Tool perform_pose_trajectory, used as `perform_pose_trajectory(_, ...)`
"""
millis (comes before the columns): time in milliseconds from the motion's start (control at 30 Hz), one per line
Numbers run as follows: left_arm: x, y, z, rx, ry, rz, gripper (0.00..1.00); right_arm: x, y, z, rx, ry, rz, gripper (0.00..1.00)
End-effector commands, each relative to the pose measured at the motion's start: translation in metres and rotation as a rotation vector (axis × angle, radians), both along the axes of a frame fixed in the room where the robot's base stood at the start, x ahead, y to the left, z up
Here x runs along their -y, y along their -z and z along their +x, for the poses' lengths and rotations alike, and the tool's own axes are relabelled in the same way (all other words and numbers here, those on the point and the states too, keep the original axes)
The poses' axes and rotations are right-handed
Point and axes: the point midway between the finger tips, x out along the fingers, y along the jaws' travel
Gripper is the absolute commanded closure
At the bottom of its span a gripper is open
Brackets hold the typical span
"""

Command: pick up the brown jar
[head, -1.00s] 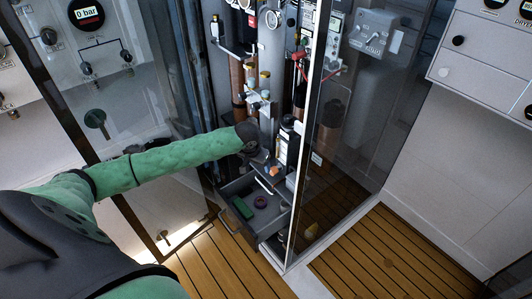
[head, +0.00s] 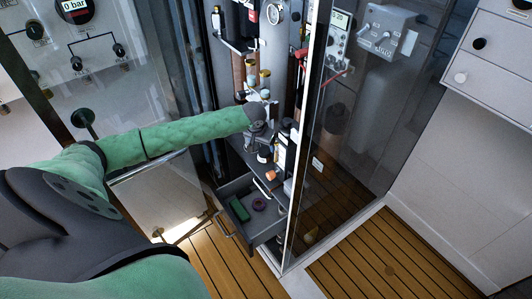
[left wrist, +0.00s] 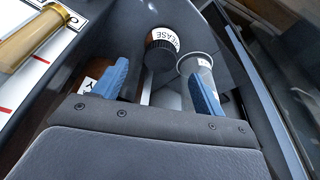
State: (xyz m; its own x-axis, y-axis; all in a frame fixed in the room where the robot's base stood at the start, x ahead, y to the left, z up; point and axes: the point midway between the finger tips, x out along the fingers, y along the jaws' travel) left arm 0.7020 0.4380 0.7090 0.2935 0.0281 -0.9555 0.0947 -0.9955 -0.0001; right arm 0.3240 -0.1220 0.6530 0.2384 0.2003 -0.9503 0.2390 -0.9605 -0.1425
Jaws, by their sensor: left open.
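My left gripper (head: 260,136) reaches into the tall open cabinet, above a shelf. In the left wrist view its blue fingers (left wrist: 160,88) are apart with nothing between their tips. Just beyond them stands a dark jar with a black lid and a white GREASE label (left wrist: 162,42); its body looks near black, so I cannot tell whether it is brown. A dark, white-labelled container (head: 264,155) shows just below the gripper in the head view. A clear or grey cup (left wrist: 196,66) stands beside the jar, near the right finger. My right gripper is out of view.
Below the shelf an open drawer (head: 232,227) holds a green block (head: 239,209) and a purple ring (head: 259,204). A glass door (head: 330,170) stands at the right. A brass cylinder (left wrist: 35,38) lies at the wrist view's upper left. Wooden floor lies in front.

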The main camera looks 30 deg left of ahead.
Motion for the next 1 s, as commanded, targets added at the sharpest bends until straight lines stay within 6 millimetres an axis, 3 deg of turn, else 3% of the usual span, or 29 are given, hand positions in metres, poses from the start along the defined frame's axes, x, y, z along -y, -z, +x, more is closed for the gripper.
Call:
perform_pose_trajectory(200,-0.001,0.018,0.006,-0.001,0.000,-0.001,0.29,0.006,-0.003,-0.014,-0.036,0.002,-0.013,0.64)
perform_pose_trajectory(500,-0.003,0.053,0.017,-0.001,0.000,-0.001,0.29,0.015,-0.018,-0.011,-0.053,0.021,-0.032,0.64)
perform_pose_trajectory(800,-0.003,0.058,0.018,0.000,0.001,0.000,0.29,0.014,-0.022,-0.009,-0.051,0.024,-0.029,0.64)
perform_pose_trajectory(1000,-0.003,0.058,0.018,0.000,0.001,0.000,0.66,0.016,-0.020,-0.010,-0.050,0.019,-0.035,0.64)
